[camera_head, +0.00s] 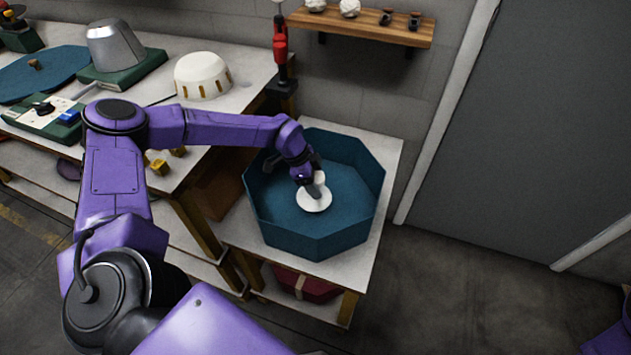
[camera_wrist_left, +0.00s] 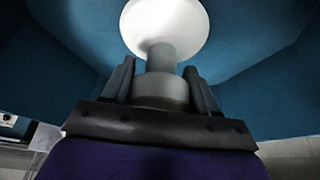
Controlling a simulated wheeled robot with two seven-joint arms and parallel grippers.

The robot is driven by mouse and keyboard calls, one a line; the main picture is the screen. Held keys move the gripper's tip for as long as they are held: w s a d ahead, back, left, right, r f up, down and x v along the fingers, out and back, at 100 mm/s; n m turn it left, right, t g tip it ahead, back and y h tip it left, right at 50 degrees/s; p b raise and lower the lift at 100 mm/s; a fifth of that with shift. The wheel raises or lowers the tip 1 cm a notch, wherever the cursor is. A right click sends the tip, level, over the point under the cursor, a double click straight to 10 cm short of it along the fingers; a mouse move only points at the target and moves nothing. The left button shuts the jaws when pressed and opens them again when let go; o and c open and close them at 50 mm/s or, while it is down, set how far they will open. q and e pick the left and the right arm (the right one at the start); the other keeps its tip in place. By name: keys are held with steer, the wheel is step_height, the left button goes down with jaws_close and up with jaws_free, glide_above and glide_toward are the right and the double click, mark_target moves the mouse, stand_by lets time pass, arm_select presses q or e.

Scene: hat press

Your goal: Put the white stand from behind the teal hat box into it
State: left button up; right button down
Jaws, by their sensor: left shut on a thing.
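The teal hat box (camera_head: 320,238) is an open octagonal box on a low white-topped table. The white stand (camera_head: 314,203), with a round disc base and a narrower stem, is inside the box outline, over its floor. My left gripper (camera_head: 316,184) reaches into the box from the upper left and is shut on the stem of the stand. In the left wrist view, the stand (camera_wrist_left: 165,27) shows its pale disc beyond the fingers, and the left gripper's fingers (camera_wrist_left: 160,88) flank the stem. I cannot tell whether the disc touches the box floor. My right gripper is not in view.
The low table (camera_head: 240,237) has a narrow bare margin around the box. A workbench to the left holds a metal hat block (camera_head: 116,46), a white dome (camera_head: 202,75) and a red tool (camera_head: 280,48). A wooden shelf (camera_head: 362,25) hangs above. A grey door is at right.

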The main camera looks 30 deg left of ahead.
arm_select(q)
steer(key=shift+f+b, duration=0.3)
steer(key=shift+f, duration=0.45)
steer(key=shift+f, duration=0.25)
steer(key=shift+r, duration=0.1)
steer(key=o, duration=1.1)
steer(key=shift+o, duration=0.2)
steer(key=v, duration=1)
steer(key=shift+r, duration=0.25)
